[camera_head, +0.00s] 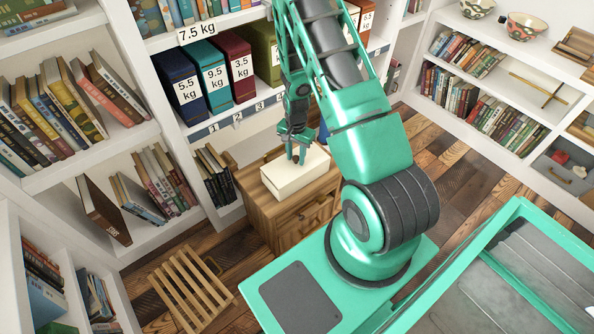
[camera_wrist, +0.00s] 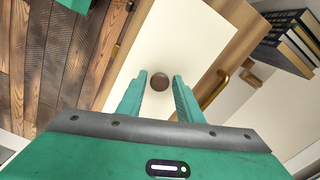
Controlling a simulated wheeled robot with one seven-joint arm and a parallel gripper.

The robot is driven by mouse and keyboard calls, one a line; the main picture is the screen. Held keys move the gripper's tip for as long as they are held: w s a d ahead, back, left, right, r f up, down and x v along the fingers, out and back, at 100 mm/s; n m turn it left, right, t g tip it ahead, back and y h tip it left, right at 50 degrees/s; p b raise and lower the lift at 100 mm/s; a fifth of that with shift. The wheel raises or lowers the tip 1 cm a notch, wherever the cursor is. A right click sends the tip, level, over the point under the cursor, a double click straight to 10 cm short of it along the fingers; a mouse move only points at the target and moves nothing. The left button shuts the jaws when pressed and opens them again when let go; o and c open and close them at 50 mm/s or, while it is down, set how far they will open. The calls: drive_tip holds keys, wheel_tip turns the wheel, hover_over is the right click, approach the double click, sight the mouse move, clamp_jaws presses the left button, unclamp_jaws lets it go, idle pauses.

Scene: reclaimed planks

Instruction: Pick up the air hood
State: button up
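A cream, box-like thing, probably the air hood (camera_head: 296,178), sits on a small wooden cabinet (camera_head: 262,206). In the wrist view its pale top (camera_wrist: 185,35) fills the middle, with a round brown knob (camera_wrist: 159,81) on it. My gripper (camera_head: 297,153) is over the box, pointing down. In the wrist view my gripper (camera_wrist: 157,80) is open. Its fingertips are on either side of the knob, with gaps visible. I cannot tell how far the fingertips are above the top. The knob is hidden in the head view.
Shelves with books (camera_head: 62,115) stand left and right. Labelled boxes (camera_head: 214,75) are on a shelf behind the cabinet. A slatted wooden crate (camera_head: 192,290) lies on the plank floor at front left. Some books (camera_head: 215,172) stand close left of the cabinet.

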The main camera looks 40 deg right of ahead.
drive_tip(key=shift+f, duration=0.25)
clamp_jaws()
drive_tip(key=shift+r, duration=0.15)
